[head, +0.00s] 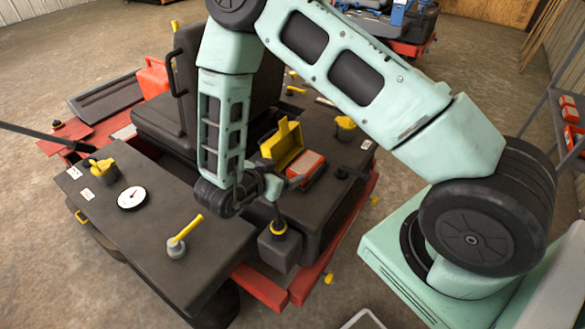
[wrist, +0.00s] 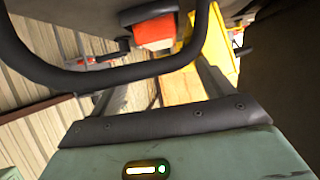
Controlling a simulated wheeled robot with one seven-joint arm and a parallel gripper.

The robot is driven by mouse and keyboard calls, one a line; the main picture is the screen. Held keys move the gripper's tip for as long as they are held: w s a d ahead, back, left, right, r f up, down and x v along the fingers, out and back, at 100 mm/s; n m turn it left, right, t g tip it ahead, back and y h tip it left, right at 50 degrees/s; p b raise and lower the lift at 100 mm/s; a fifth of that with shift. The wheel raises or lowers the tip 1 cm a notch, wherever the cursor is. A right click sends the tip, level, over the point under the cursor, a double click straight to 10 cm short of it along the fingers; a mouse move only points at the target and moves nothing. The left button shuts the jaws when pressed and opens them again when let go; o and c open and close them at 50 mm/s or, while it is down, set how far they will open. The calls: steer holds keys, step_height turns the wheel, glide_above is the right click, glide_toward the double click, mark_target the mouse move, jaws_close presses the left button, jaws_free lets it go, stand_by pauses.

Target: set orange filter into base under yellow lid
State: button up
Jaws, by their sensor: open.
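The yellow lid (head: 284,142) stands raised beside the seat in the head view. The orange filter (head: 305,168), with a pale top face, is just right of the lid. I cannot tell how deep it sits in the dark base beneath, which is mostly hidden. My gripper (head: 272,187) is low in front of the lid, left of the filter and apart from it. In the wrist view my gripper (wrist: 160,92) is open, with nothing clearly held between its fingers. Yellow (wrist: 216,52), probably the lid, shows by the right finger there.
A dark curved bar (wrist: 120,76) crosses the wrist view close to the fingers. The black seat (head: 165,115) stands left of my arm. A yellow-collared post (head: 278,228), a yellow lever (head: 186,230) and a round gauge (head: 132,198) are on the machine nearby. A yellow knob (head: 345,123) is behind the filter.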

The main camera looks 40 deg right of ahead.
steer(key=w+a+r+n+t+y, duration=0.4)
steer(key=a+y, duration=0.3)
steer(key=a, duration=0.5)
steer(key=s+a+r+n+g+y, duration=0.1)
steer(key=s+a+r+n+y, duration=0.1)
steer(key=a+r+n+y, duration=0.3)
steer(key=s+a+r+n+y, duration=0.2)
steer(key=s+a+r+y, duration=0.15)
steer(key=a, duration=0.35)
steer(key=s+a+r+n+g+y, duration=0.1)
steer(key=s+r+n+g, duration=0.35)
steer(key=s, duration=0.35)
steer(key=s+d+r+n+g+h, duration=0.2)
steer(key=s+d+n, duration=0.4)
steer(key=s+d, duration=0.3)
steer(key=s+h, duration=0.1)
steer(key=s, duration=0.2)
steer(key=shift+r+h, duration=0.2)
steer(key=shift+h, duration=0.15)
